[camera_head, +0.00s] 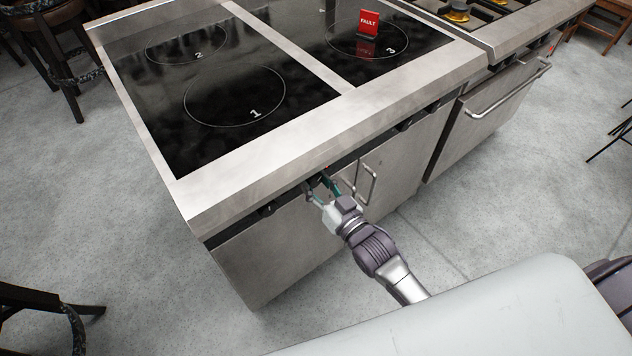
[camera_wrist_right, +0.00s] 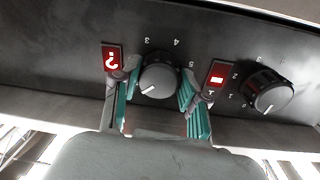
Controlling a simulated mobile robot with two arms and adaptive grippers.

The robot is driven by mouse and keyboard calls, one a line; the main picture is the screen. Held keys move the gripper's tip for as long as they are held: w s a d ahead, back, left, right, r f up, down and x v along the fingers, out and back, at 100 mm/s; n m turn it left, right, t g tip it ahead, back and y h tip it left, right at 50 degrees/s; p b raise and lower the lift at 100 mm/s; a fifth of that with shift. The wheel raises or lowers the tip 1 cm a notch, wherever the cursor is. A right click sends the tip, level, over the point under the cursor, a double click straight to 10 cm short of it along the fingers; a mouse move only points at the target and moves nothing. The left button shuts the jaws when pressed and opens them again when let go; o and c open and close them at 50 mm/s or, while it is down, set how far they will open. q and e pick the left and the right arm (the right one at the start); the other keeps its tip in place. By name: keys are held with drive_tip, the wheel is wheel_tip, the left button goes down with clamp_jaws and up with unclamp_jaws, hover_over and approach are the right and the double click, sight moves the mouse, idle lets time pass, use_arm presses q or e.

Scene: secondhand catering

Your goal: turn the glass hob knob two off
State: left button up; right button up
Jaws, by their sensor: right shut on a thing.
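The glass hob (camera_head: 150,110) has black glass with rings marked 1, 2 and 3. Its knobs sit on the dark front strip under the steel edge. My right gripper (camera_head: 321,185) is at this strip. In the right wrist view, the right gripper (camera_wrist_right: 158,88) has its teal fingers on both sides of a round black knob (camera_wrist_right: 160,75), shut on it. The knob's white pointer mark points to the lower left, with numerals 3, 4 and 5 around its upper side. I cannot read which zone this knob serves. My left gripper is not in view.
A second knob (camera_wrist_right: 268,92) is to the right in the wrist view. Red lit displays (camera_wrist_right: 112,59) sit beside the knobs. A red FAULT sign (camera_head: 368,22) stands on ring 3. Cabinet door handles (camera_head: 366,183) are just right of my gripper.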

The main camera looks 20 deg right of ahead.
drive_tip(key=n+p, duration=0.1)
drive_tip(key=n, duration=0.8)
drive_tip(key=shift+f+n, duration=0.1)
drive_tip(key=shift+n, duration=0.5)
drive_tip(key=o, duration=1.1)
drive_tip(key=shift+o, duration=0.2)
drive_tip(key=shift+y, duration=0.3)
drive_tip(key=shift+d, duration=0.1)
drive_tip(key=v, duration=1.2)
drive_tip(key=shift+f, duration=0.15)
